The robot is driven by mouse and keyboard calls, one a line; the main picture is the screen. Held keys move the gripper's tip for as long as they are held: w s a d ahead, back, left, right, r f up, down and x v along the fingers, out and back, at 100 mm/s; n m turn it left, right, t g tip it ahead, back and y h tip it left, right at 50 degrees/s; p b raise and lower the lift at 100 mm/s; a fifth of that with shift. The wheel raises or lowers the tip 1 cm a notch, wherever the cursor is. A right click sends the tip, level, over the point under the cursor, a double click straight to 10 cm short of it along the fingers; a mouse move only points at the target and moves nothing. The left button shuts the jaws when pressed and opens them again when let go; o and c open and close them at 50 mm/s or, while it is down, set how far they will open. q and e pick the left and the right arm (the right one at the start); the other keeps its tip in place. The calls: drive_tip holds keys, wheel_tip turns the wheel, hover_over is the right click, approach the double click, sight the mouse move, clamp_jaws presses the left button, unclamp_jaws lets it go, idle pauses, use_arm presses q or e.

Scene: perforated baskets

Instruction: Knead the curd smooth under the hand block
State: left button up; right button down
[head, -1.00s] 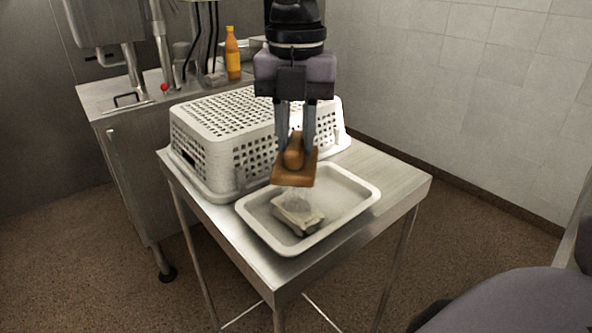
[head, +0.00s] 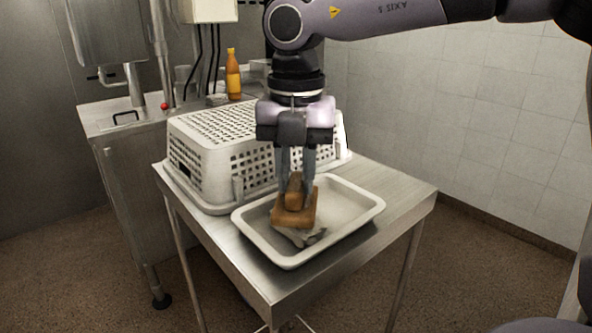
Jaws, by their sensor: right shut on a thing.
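My right gripper (head: 295,190) points straight down and is shut on the handle of the brown hand block (head: 294,216). The block's flat base sits on the grey-white curd (head: 302,237) and appears to press on it. The curd is lumpy and spreads out below the block's front edge; its rear part is hidden by the block. My left gripper is not in view.
An upturned white perforated basket (head: 205,155) stands on the table (head: 398,195) right behind the tray. An orange bottle (head: 233,76) stands on the steel counter (head: 135,122) at the back. The table's right side is bare.

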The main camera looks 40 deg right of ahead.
idle(0.7)
drive_tip(key=shift+s+f+b, duration=0.1)
drive_tip(key=shift+f+b, duration=0.5)
drive_tip(key=shift+f, duration=0.1)
idle(1.2)
drive_tip(key=shift+r, duration=0.1)
drive_tip(key=shift+r+p, duration=2.85)
drive_tip(key=shift+r, duration=0.75)
